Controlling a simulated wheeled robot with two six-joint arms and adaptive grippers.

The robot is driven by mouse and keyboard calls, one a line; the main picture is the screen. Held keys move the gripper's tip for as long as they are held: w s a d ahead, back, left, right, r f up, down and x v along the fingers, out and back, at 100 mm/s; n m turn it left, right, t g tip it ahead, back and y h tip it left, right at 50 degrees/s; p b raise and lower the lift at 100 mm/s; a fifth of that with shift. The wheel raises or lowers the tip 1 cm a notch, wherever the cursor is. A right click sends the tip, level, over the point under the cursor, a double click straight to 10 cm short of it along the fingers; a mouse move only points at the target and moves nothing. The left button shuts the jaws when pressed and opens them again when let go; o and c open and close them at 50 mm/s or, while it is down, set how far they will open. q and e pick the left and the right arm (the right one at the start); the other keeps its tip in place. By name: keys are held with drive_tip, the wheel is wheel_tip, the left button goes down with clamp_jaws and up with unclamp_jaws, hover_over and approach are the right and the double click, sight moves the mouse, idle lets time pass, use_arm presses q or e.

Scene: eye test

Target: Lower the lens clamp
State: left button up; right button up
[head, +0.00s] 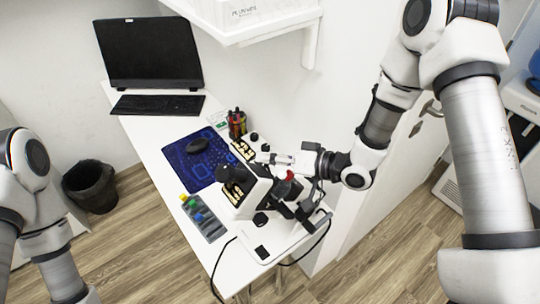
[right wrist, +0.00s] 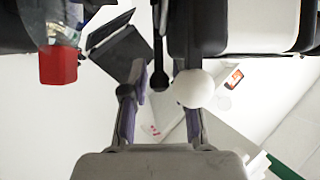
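The white and black lens-measuring device (head: 258,192) stands on the narrow white table, with a black eyepiece towards the mouse pad. My right gripper (head: 276,158) reaches in from the right at its upper part. In the right wrist view my right gripper (right wrist: 157,92) has its two fingers apart. A thin black lever (right wrist: 159,62) with a rounded end shows between them, and a white ball-shaped knob (right wrist: 193,88) overlaps the right finger. I cannot tell whether either touches a finger, or which part is the lens clamp. Only part of my left arm shows; its gripper is out of frame.
A blue mouse pad (head: 190,172), a grey tray with coloured pieces (head: 205,222) and a pen holder (head: 237,124) surround the device. A monitor (head: 150,53) and keyboard (head: 158,105) stand at the far end. A wall shelf (head: 250,25) hangs above. A black cable hangs off the table's near end.

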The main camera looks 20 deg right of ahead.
drive_tip(key=shift+s+d+r, duration=0.1)
drive_tip(key=shift+s+d, duration=0.15)
drive_tip(key=shift+d, duration=0.1)
drive_tip(key=shift+w+a, duration=0.1)
clamp_jaws()
drive_tip(key=shift+a, duration=0.1)
drive_tip(key=d+f+b, duration=0.1)
drive_tip(key=f, duration=0.1)
drive_tip(key=w+d+f+b, duration=0.1)
drive_tip(key=d+f, duration=0.1)
drive_tip(key=shift+w+d+f, duration=0.1)
drive_tip(key=shift+w+d, duration=0.05)
drive_tip(key=shift+d, duration=0.15)
drive_tip(key=shift+w+d+f, duration=0.15)
drive_tip(key=shift+d, duration=0.1)
drive_tip(key=shift+s+a, duration=0.2)
drive_tip(key=shift+w, duration=0.1)
